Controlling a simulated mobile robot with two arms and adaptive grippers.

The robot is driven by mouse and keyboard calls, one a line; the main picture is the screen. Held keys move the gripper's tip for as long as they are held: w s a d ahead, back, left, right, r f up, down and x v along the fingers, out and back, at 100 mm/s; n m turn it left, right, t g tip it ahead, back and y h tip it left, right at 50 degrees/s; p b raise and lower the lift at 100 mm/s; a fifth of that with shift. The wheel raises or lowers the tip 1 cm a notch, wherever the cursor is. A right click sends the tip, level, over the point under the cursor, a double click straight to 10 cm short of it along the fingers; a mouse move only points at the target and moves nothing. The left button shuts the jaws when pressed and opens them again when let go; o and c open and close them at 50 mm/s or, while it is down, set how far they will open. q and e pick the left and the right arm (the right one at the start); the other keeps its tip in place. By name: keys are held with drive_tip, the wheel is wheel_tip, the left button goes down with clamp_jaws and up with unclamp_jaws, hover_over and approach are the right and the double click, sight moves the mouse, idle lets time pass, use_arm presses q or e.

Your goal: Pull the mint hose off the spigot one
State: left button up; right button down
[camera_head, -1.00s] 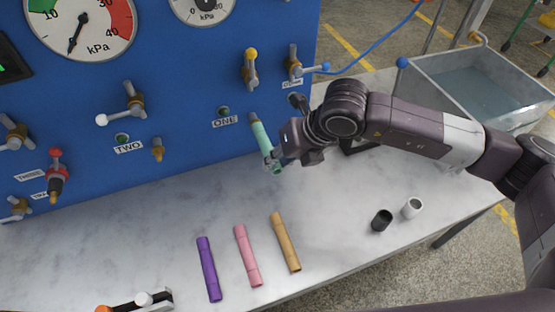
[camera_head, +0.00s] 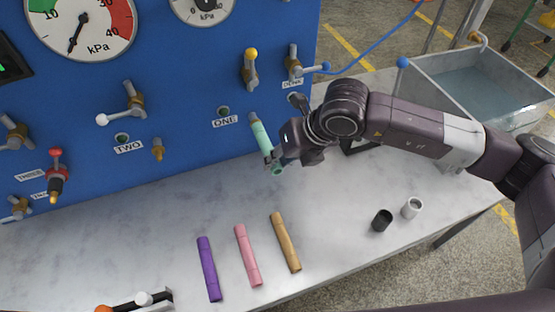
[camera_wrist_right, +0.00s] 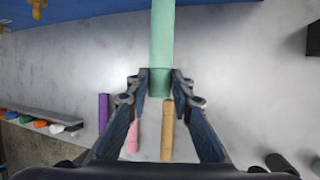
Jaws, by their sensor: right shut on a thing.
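The mint hose (camera_head: 261,136) hangs slanting down from the blue panel, right of the ONE label (camera_head: 225,122). Its upper end has a grey collar (camera_head: 254,118) at the place of spigot one. The spigot itself is hidden, and I cannot tell how far the hose covers it. My right gripper (camera_head: 274,158) is shut on the hose near its lower end. In the right wrist view the mint hose (camera_wrist_right: 161,45) runs up out of the picture from between the fingertips (camera_wrist_right: 160,82), its lower end just below them. My left gripper is not in view.
Purple (camera_head: 208,268), pink (camera_head: 248,255) and tan (camera_head: 285,241) hoses lie on the grey bench (camera_head: 340,215). A water tank (camera_head: 478,85) is behind my right arm. Valve handles project from the panel.

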drive_tip(key=shift+s+d+b, duration=0.2)
drive_tip(key=shift+s+b, duration=0.25)
drive_tip(key=shift+s, duration=0.2)
idle(1.3)
drive_tip(key=shift+s, duration=0.2)
drive_tip(key=shift+s+d+b, duration=0.2)
drive_tip(key=shift+s+d, duration=0.05)
drive_tip(key=shift+s, duration=0.3)
drive_tip(key=shift+s+d+b, duration=0.15)
drive_tip(key=shift+s+d, duration=0.05)
drive_tip(key=shift+s, duration=0.35)
drive_tip(key=shift+s, duration=0.15)
wheel_tip(320, 180, up, 8)
drive_tip(key=p, duration=0.3)
idle(1.1)
